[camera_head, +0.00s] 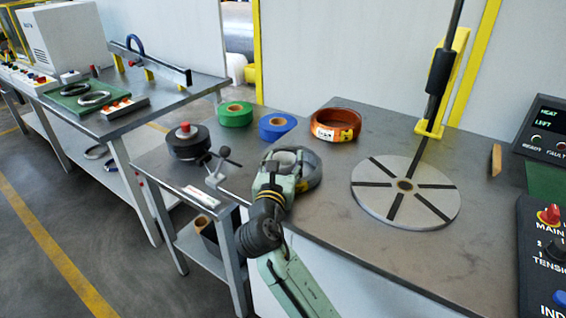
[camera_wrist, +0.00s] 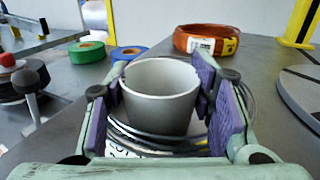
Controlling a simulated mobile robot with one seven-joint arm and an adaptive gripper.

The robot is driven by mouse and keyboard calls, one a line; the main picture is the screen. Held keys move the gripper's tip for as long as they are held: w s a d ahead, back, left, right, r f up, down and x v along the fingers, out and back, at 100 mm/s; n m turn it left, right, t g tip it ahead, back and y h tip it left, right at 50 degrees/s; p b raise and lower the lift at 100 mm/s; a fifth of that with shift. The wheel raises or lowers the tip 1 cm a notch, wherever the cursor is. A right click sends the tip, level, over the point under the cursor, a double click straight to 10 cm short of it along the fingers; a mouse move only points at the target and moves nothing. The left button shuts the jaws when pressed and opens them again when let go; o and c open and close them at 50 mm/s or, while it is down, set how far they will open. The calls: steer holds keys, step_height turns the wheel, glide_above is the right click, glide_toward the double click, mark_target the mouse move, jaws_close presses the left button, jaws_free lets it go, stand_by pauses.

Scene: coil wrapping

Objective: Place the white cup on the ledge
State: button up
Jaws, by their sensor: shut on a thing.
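The white cup (camera_wrist: 160,98) stands upright between the two purple-padded fingers of my gripper (camera_wrist: 161,82) in the wrist view. The gripper is shut on it. In the head view my gripper (camera_head: 285,168) is over the near left part of the grey worktop, and the cup's pale rim (camera_head: 283,158) shows partly behind the fingers. A dark grey coil (camera_wrist: 150,138) is below and around the cup's base; whether they touch is hidden. I cannot tell which surface is the ledge.
Green (camera_head: 235,113) and blue (camera_head: 277,125) tape rolls and a copper-coloured coil (camera_head: 336,124) are behind my gripper. A round slotted turntable (camera_head: 405,190) is at right, with a yellow-and-black post (camera_head: 441,75) behind. Bare worktop (camera_head: 345,235) lies between.

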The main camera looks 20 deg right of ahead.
steer(key=shift+s+r, duration=0.15)
steer(key=shift+f+b, duration=0.3)
steer(key=o, duration=1.1)
steer(key=shift+r, duration=0.1)
steer(key=shift+o, duration=0.2)
